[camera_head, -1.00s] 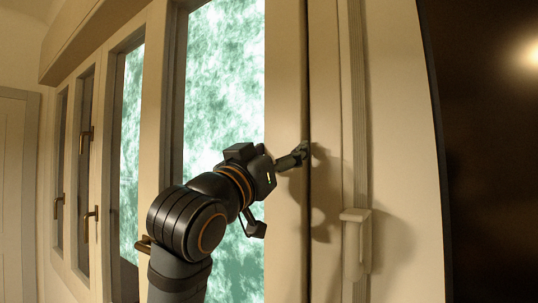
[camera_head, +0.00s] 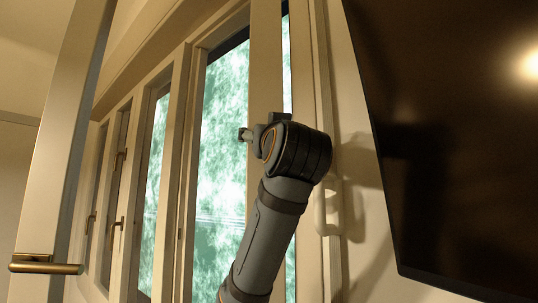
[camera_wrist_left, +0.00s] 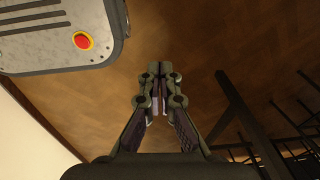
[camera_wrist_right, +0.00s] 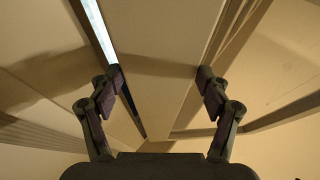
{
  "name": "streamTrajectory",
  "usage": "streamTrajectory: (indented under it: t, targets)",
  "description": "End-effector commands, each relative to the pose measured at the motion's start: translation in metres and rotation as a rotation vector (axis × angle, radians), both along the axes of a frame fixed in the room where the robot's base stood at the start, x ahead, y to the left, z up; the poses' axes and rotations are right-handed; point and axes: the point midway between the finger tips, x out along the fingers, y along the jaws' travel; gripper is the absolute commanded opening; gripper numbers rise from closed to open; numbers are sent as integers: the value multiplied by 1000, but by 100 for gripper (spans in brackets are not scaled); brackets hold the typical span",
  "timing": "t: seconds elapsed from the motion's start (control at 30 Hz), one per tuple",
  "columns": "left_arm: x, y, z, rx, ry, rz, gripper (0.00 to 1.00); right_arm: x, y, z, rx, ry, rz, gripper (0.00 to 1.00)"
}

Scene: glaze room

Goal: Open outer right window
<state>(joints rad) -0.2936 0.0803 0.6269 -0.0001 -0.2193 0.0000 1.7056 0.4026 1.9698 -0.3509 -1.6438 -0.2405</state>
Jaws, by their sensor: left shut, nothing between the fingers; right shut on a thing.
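The right window's cream outer sash (camera_head: 264,60) stands in the middle of the head view, with green-lit glass to its left. A bright strip shows between its right edge and the fixed frame (camera_head: 310,90), so it looks ajar. My right gripper (camera_head: 250,134) is at this upright; its far finger is hidden. In the right wrist view its fingers (camera_wrist_right: 161,76) lie on either side of a cream board (camera_wrist_right: 160,105), shut on it. My left gripper (camera_wrist_left: 155,100) is shut and empty above the floor, outside the head view.
A cream sash (camera_head: 66,140) with a brass handle (camera_head: 46,265) stands swung inward at the near left. A pale handle (camera_head: 328,208) is on the right frame. A dark panel (camera_head: 450,140) hangs at the right. Dark thin-legged furniture (camera_wrist_left: 245,115) stands near my left gripper.

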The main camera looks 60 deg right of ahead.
Motion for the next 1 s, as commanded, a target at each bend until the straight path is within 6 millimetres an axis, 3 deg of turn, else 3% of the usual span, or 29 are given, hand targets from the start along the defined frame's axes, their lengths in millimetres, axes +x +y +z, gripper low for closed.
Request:
streamTrajectory:
  t: [0.03,0.3,0.9,0.93,1.0]
  targets:
    - [3,0,-11,0,-4,0,0,-2,-1,-8,5,2,25,21]
    - [-5,0,-27,-1,7,0,0,-4,1,-5,6,5,129,20]
    - [-10,-1,-31,-1,16,1,0,-4,3,-2,5,9,163,20]
    - [-10,-1,-31,-1,16,1,0,-4,3,-2,5,9,163,81]
    - [-10,-1,-31,-1,16,1,0,-4,3,-2,4,8,162,91]
